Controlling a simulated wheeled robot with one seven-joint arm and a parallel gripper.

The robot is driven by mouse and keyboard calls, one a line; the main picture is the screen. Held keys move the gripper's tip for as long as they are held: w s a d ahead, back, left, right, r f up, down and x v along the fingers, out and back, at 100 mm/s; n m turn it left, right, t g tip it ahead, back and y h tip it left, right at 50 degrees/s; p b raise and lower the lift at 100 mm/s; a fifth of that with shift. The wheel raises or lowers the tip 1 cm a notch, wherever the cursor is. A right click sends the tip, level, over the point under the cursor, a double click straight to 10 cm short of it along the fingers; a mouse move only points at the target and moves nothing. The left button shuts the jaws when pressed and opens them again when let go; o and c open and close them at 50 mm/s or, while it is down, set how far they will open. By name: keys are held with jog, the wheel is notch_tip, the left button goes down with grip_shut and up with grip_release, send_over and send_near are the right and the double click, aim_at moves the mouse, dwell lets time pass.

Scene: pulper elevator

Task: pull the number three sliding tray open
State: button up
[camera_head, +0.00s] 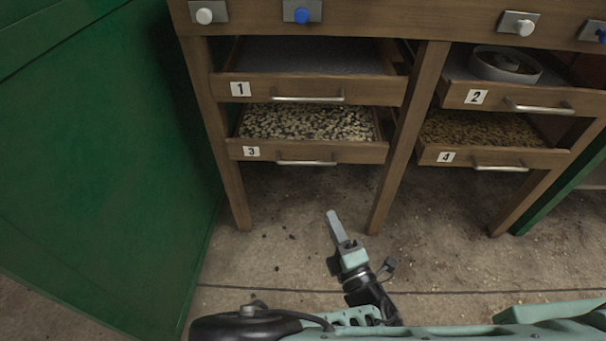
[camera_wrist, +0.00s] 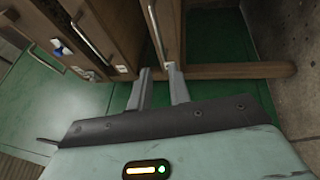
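The number three sliding tray (camera_head: 360,152) is the lower left wooden tray, full of pale and dark beans. Its front carries a "3" label and a horizontal metal handle (camera_head: 306,162). The tray stands partly out, so its beans show from above. My gripper (camera_head: 333,215) is in front of and below this handle, apart from it in the head view. In the wrist view my gripper (camera_wrist: 157,72) has its two fingers apart with nothing between them. A metal handle (camera_wrist: 157,35) shows beyond the fingertips there; I cannot tell for sure which tray it belongs to.
Tray one (camera_head: 385,92) is just above, with its own handle (camera_head: 307,98). Tray two (camera_head: 560,95), holding a round bowl (camera_head: 504,66), and tray four (camera_head: 540,158) are to the right. Wooden posts (camera_head: 403,145) flank the trays. A green wall (camera_head: 110,170) stands left.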

aim_at(306, 162)
jog(key=b+x, duration=0.4)
jog(key=x, duration=1.3)
jog(key=shift+w+r+b, duration=0.15)
jog(key=shift+b, duration=0.2)
grip_shut()
